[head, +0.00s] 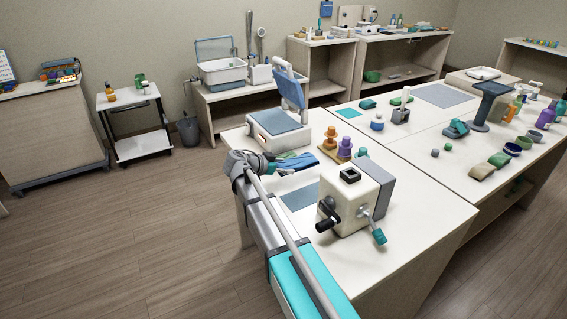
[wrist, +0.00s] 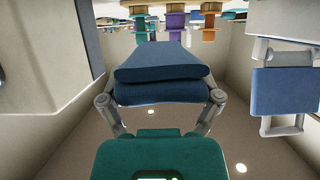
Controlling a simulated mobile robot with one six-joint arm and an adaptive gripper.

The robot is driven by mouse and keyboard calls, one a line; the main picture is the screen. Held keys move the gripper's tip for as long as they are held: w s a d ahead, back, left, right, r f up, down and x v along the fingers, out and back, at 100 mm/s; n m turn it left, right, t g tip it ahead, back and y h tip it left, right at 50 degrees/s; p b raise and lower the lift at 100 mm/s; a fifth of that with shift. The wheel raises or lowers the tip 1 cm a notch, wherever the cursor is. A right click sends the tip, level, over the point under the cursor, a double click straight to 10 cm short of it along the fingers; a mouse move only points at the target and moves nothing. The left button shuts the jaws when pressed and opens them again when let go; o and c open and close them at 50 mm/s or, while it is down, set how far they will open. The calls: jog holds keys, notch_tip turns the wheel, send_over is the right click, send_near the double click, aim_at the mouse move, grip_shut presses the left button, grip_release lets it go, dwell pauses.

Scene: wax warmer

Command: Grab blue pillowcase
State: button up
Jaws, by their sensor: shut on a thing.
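The blue pillowcase (wrist: 162,72) is a folded, layered dark blue cloth in the middle of the wrist view. My gripper (wrist: 162,98) is shut on it, with a grey finger linkage at each side of the fold. In the head view, my gripper (head: 274,168) is low over the near left part of the white table, and blue cloth (head: 298,162) shows just beyond its tip. My gripper hides part of the cloth there, and I cannot tell whether the cloth is clear of the tabletop.
A white machine (head: 352,195) with a black handle stands close to the right of my arm. A white device with a raised blue panel (head: 278,122) is behind the gripper. Orange and purple spools (head: 337,146) stand to the right. Floor is clear at left.

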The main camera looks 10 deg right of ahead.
jog(key=s+a+r+p, duration=0.1)
jog(key=s+r+p, duration=0.2)
jog(key=s, duration=0.6)
jog(key=shift+s+r+p, duration=0.2)
jog(key=shift+r+p, duration=0.1)
jog(key=shift+r, duration=0.5)
jog(key=shift+a, duration=0.1)
